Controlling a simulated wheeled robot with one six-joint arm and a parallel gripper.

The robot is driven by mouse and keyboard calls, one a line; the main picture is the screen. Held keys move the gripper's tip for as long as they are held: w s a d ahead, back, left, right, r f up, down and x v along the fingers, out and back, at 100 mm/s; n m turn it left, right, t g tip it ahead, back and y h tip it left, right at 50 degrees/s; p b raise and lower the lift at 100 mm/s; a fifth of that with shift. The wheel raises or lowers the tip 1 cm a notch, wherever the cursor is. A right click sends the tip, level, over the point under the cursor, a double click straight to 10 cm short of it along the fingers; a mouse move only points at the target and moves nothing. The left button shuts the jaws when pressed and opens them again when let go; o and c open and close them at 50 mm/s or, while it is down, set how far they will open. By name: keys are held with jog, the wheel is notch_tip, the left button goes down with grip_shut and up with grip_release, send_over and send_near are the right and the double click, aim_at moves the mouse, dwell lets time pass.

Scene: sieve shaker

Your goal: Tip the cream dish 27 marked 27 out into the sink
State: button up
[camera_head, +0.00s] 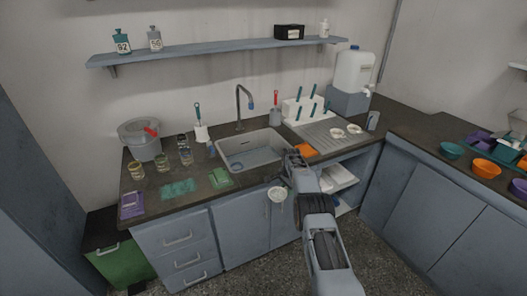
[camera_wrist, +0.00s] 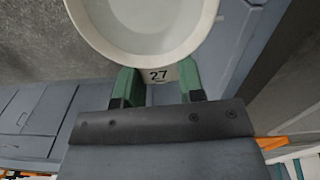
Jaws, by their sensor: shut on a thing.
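The cream dish 27 (camera_head: 277,194) is in front of the counter's front edge, below and to the right of the sink basin. In the wrist view the dish (camera_wrist: 143,30) is round and pale, with the number 27 on a tab at its near side. My gripper (camera_wrist: 158,84) has green fingers shut on that tab. In the head view my gripper (camera_head: 288,170) reaches up from the lower right, beside the dish. The part of the dish inside that I see looks plain and pale; its contents cannot be told. The grey sink (camera_head: 226,161) is set into the dark counter.
A tap (camera_head: 240,105) stands behind the sink. Glass jars (camera_head: 163,163) and a bucket (camera_head: 139,142) stand at left. White dishes (camera_head: 337,133) sit on the drainer.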

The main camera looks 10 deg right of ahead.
jog(key=shift+w+r+m, duration=0.35)
jog(key=shift+r+m, duration=0.25)
jog(key=shift+r, duration=0.2)
jog(key=shift+r+m, duration=0.8)
jog(key=shift+r, duration=0.35)
jog(key=shift+r+m, duration=0.15)
jog(key=shift+m, duration=0.25)
jog(key=shift+w+r, duration=0.1)
jog(key=shift+r, duration=0.15)
jog(key=shift+f+m, duration=0.25)
jog(key=shift+m, duration=0.15)
jog(key=shift+r, duration=0.1)
jog(key=shift+m, duration=0.4)
